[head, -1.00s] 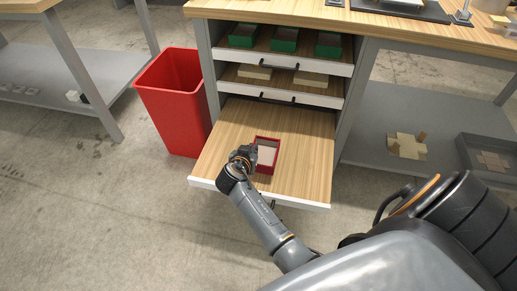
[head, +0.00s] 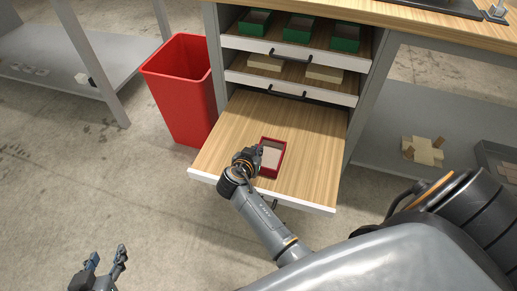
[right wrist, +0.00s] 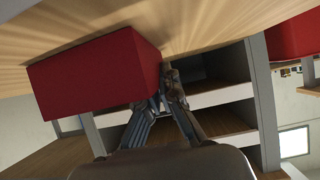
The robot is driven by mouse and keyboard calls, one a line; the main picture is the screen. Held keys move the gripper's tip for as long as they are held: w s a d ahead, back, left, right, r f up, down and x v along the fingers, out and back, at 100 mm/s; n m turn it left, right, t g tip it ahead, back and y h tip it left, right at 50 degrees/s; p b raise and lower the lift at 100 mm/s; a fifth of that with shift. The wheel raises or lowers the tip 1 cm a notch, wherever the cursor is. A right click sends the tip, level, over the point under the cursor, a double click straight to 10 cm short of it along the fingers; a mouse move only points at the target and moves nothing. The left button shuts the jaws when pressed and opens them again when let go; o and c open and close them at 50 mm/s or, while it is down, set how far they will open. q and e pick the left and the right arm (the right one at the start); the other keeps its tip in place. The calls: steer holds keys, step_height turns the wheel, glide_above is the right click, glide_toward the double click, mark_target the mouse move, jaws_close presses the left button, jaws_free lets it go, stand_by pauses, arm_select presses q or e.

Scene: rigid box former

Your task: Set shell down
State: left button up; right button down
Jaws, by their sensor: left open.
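Part of one finger is hidden by the shell. Whether the shell's base touches the drawer is unclear. My left gripper (head: 104,265) is open and empty over the floor.
A red bin (head: 180,95) stands left of the drawer unit. Upper drawers hold green boxes (head: 300,27) and tan pieces (head: 324,73). A tan cross-shaped blank (head: 422,151) lies on the right shelf. The drawer's wood around the shell is clear.

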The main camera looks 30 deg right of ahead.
arm_select(q)
steer(key=shift+w, duration=0.1)
arm_select(e)
steer(key=c, duration=1.5)
jaws_free()
arm_select(q)
steer(key=shift+w+d+r, duration=0.1)
steer(key=shift+w+r, duration=0.05)
steer(key=shift+r, duration=0.1)
